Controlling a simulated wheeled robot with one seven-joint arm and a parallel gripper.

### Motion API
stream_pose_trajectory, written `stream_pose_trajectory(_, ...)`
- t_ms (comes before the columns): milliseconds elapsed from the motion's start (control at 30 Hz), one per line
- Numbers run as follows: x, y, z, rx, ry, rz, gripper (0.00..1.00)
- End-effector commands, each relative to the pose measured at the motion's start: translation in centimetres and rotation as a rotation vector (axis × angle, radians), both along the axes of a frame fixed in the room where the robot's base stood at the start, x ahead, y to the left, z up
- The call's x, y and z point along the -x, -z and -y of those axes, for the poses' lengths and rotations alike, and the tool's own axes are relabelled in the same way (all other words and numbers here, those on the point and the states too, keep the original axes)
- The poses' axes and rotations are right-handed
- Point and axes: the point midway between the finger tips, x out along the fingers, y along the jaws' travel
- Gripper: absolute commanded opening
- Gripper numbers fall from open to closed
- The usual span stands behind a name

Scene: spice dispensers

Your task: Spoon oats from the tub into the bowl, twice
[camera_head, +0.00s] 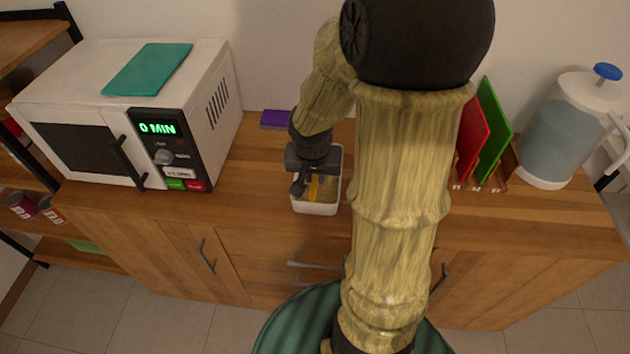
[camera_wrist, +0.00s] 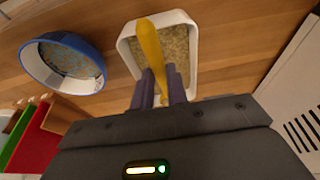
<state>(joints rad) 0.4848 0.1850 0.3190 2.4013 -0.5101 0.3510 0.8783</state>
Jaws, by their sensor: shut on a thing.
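The tub (camera_head: 315,208) is a white rectangular container on the wooden counter. In the wrist view the tub (camera_wrist: 190,80) shows grainy beige oats inside. My gripper (camera_head: 312,176) is over the tub, and in the wrist view my gripper (camera_wrist: 166,88) is shut on a yellow spoon (camera_wrist: 150,45). The spoon points over or into the tub; I cannot tell whether its tip touches the oats. The bowl (camera_wrist: 33,77) is blue outside with a white rim, at the left of the wrist view, with speckled content or a patterned inside. My arm hides the bowl in the head view.
A white microwave (camera_head: 75,80) with a green board (camera_head: 147,69) on top stands at the left. Red (camera_head: 473,135) and green (camera_head: 496,125) boards stand in a rack at the right, beside a water dispenser (camera_head: 560,130). A purple item (camera_head: 275,119) lies behind the tub.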

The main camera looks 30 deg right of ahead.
Motion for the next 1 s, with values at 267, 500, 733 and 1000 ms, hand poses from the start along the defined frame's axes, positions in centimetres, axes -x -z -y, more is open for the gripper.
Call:
stream_pose_trajectory(267,0.5,-0.1,-0.4,0.046,-0.001,0.068,0.00)
stream_pose_trajectory(500,1.0,-1.9,-0.7,0.070,0.000,0.105,0.00)
stream_pose_trajectory(733,1.5,-3.7,-1.0,0.078,-0.001,0.115,0.00)
stream_pose_trajectory(1000,1.7,-4.5,-1.2,0.082,0.000,0.122,0.00)
